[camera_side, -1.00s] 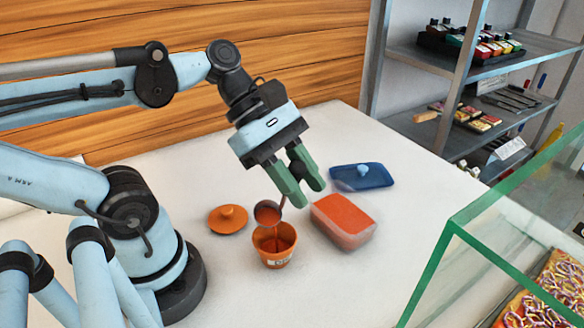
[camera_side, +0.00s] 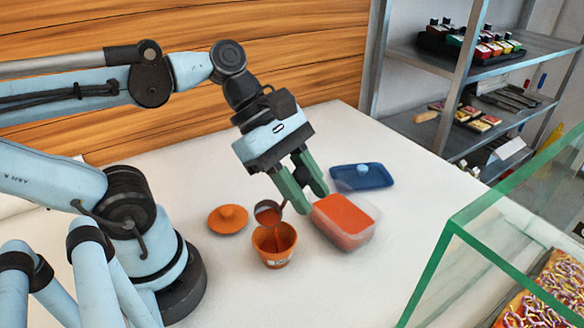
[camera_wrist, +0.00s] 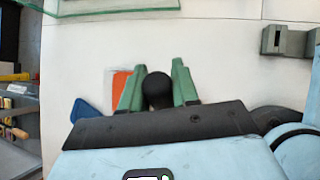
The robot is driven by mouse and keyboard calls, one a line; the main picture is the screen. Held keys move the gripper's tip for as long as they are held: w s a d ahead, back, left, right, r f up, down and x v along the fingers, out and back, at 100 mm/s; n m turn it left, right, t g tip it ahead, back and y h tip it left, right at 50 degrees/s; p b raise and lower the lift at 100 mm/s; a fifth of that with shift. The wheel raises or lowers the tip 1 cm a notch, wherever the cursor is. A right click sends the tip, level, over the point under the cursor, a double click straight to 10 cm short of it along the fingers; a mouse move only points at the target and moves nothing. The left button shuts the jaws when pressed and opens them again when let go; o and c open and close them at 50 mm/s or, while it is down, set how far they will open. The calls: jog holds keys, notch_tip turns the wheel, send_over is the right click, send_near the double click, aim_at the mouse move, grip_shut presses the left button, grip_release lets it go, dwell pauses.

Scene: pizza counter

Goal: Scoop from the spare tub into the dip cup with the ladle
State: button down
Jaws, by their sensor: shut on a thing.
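My gripper (camera_side: 312,202) has green fingers shut on the ladle, whose dark round handle end (camera_wrist: 157,91) shows between the fingers in the wrist view. In the side view the ladle's small bowl (camera_side: 267,213) holds red sauce and hangs tilted just above the orange dip cup (camera_side: 275,258). Red sauce shows inside the cup, with a thin streak below the bowl. The spare tub (camera_side: 346,238), a clear box of orange-red sauce, stands open right of the cup, near the fingertips. The tub's sauce (camera_wrist: 119,87) shows partly behind a finger in the wrist view.
An orange lid (camera_side: 228,219) lies left of the cup. A blue lid (camera_side: 362,177) lies behind the tub. A green-edged glass case (camera_side: 450,228) stands at right, and a metal shelf (camera_side: 462,130) at the back. The counter's front is clear.

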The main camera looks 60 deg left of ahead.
jog(key=shift+d+f+y, duration=0.3)
jog(key=shift+d+y, duration=0.3)
jog(key=shift+d, duration=0.2)
dwell(0.7)
jog(key=shift+d+f+m+y, duration=0.3)
jog(key=shift+d+f+y, duration=0.35)
jog(key=shift+d+y, duration=0.25)
dwell(1.3)
jog(key=shift+d+f+y, duration=0.6)
jog(key=shift+y, duration=0.1)
dwell(1.0)
jog(key=shift+d+f+m+y, duration=0.3)
jog(key=shift+d+f+y, duration=0.45)
jog(key=shift+f+y, duration=0.4)
dwell(1.5)
